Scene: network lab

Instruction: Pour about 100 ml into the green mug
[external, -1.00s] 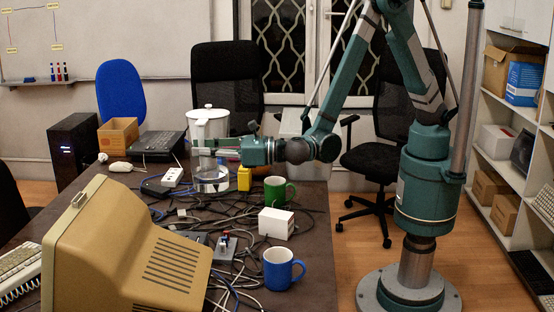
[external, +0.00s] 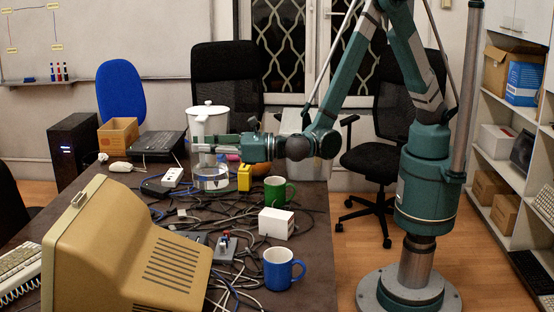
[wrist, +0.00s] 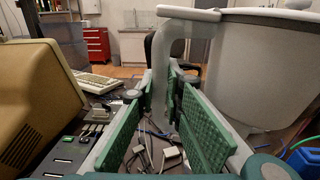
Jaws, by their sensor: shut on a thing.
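A clear pitcher with a white top (external: 209,110) is at the far side of the table in the external view, with a little clear liquid low in it. My gripper (external: 204,149) is at its side, shut on the pitcher's handle. In the wrist view the green-padded fingers (wrist: 160,115) flank the pale handle (wrist: 161,75), and the pitcher's body (wrist: 255,65) fills the upper right. The pitcher looks upright; its gap from the table is hard to judge. The green mug (external: 275,190) stands upright to the right of the pitcher. Its inside is mostly hidden.
A blue mug (external: 278,269) and a white box (external: 276,223) stand nearer the camera. Cables cover the middle of the table.

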